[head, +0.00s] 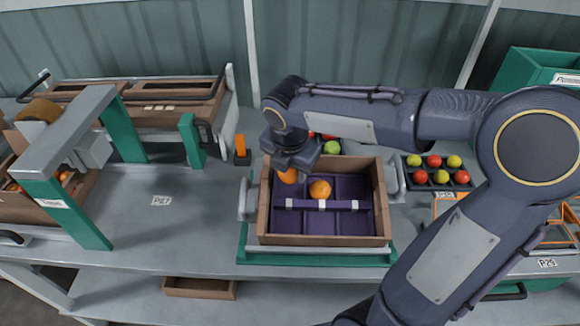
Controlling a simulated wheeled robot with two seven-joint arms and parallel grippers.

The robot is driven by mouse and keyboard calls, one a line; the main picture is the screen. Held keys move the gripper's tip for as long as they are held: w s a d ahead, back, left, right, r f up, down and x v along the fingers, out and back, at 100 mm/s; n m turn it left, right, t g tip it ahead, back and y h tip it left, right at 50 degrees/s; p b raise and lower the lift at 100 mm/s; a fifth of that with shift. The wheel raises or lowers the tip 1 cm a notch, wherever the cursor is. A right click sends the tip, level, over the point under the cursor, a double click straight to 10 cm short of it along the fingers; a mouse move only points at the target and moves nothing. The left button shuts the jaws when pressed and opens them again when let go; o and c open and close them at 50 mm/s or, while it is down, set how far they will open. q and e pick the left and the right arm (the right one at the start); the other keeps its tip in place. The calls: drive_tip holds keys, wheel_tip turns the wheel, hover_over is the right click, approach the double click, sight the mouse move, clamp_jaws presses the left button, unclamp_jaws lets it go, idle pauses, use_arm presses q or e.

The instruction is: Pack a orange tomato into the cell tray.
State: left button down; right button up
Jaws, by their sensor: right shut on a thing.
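The cell tray (262,222) is a brown wooden box with purple cells inside, on a green-framed stand in the middle of the bench. One orange tomato (320,189) sits in a back middle cell. My right gripper (288,168) points down over the tray's back left part, shut on another orange tomato (288,177). I cannot tell whether this tomato touches the cell floor. The gripper and arm hide the tray's back left corner. My left gripper is not in view.
A dark tray (435,184) of red and yellow-green tomatoes stands to the right. More red and green tomatoes (332,147) show behind the cell tray, partly covered by my arm. A green and grey gantry (70,140) stands at left. The bench around label P27 (161,201) is clear.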

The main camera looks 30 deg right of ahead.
sight(291, 190)
drive_tip(key=shift+b+x, duration=1.7)
drive_tip(key=shift+x, duration=1.6)
drive_tip(key=shift+w+d+f, duration=0.1)
drive_tip(key=shift+f, duration=0.45)
drive_tip(key=o, duration=0.8)
drive_tip(key=p+v, duration=0.9)
drive_tip(key=v, duration=0.2)
drive_tip(key=shift+r, duration=0.1)
